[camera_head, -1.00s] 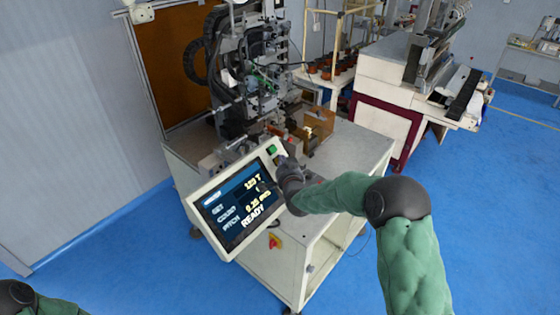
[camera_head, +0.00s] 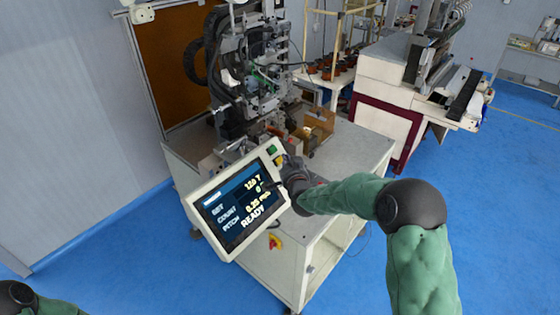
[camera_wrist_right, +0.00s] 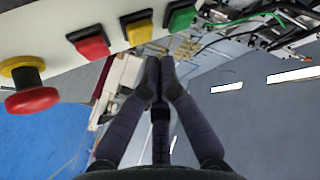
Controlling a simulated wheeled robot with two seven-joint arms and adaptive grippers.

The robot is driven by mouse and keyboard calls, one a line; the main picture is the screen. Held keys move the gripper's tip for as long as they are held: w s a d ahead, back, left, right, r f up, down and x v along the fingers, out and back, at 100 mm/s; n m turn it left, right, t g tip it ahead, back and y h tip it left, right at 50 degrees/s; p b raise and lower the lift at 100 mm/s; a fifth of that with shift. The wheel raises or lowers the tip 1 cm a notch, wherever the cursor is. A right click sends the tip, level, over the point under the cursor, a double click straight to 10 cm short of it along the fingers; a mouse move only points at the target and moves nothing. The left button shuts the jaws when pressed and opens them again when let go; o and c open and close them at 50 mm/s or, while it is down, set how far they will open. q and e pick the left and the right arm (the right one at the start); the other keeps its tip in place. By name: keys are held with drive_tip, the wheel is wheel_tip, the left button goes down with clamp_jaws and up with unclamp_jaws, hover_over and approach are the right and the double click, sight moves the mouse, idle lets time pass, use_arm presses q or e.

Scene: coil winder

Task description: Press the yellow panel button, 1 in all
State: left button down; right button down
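The control panel (camera_head: 206,226) has a lit screen and faces me on the machine's front corner. In the right wrist view, the square yellow button (camera_wrist_right: 137,28) sits between a red button (camera_wrist_right: 88,43) and a green button (camera_wrist_right: 180,16) on the panel's pale edge. In the head view, the green button (camera_head: 271,149) shows at the panel's top right corner, with a bit of the yellow one below it. My right gripper (camera_wrist_right: 160,64) has its fingers together and empty. Its tips appear just below the yellow button; contact is not evident. My left gripper is out of view.
A red mushroom knob on a yellow base (camera_wrist_right: 27,85) stands out beside the red button. A red-and-yellow switch (camera_head: 275,241) is on the cabinet front. The winding machine (camera_head: 245,75) rises behind the panel. The worktop (camera_head: 352,150) to its right is mostly clear.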

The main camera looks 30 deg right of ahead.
drive_tip(key=shift+s+d+r, duration=0.3)
drive_tip(key=shift+s+r, duration=0.4)
drive_tip(key=shift+s, duration=0.1)
drive_tip(key=shift+s+d+r, duration=0.3)
drive_tip(key=shift+s+r, duration=0.4)
drive_tip(key=shift+s, duration=0.05)
